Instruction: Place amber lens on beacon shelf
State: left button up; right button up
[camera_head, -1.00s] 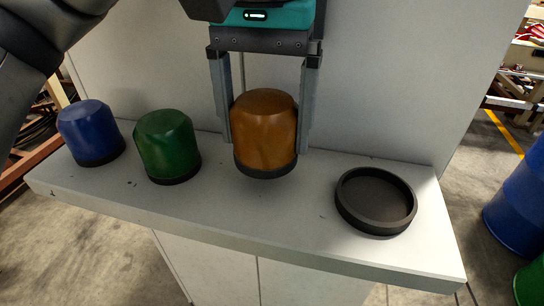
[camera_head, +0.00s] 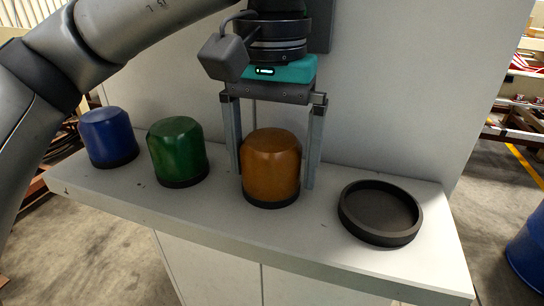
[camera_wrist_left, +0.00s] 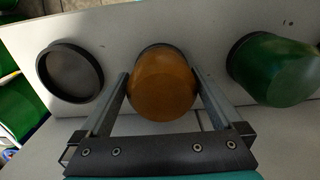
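The amber lens (camera_head: 270,166) is a rounded orange cap with a black base ring. It stands upright on the white shelf (camera_head: 215,219), to the right of the green lens. My left gripper (camera_head: 274,182) comes down from above with one finger on each side of the amber lens. It is open, with a narrow gap showing at the right finger. In the left wrist view, the amber lens (camera_wrist_left: 162,85) lies between the two fingers (camera_wrist_left: 160,73). My right gripper is not in view.
A green lens (camera_head: 178,150) and a blue lens (camera_head: 108,136) stand on the shelf to the left. An empty black round tray (camera_head: 380,210) sits at the right. A white panel (camera_head: 400,90) rises behind the shelf. A blue barrel (camera_head: 527,250) stands on the floor at right.

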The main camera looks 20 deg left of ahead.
aim_at(272, 139)
pick_arm(q)
jog(key=shift+r, duration=0.1)
jog(key=shift+r, duration=0.35)
notch_tip(272, 139, up, 12)
jog(key=p, duration=0.2)
jog(key=shift+f+p, duration=0.25)
jog(key=shift+p, duration=0.1)
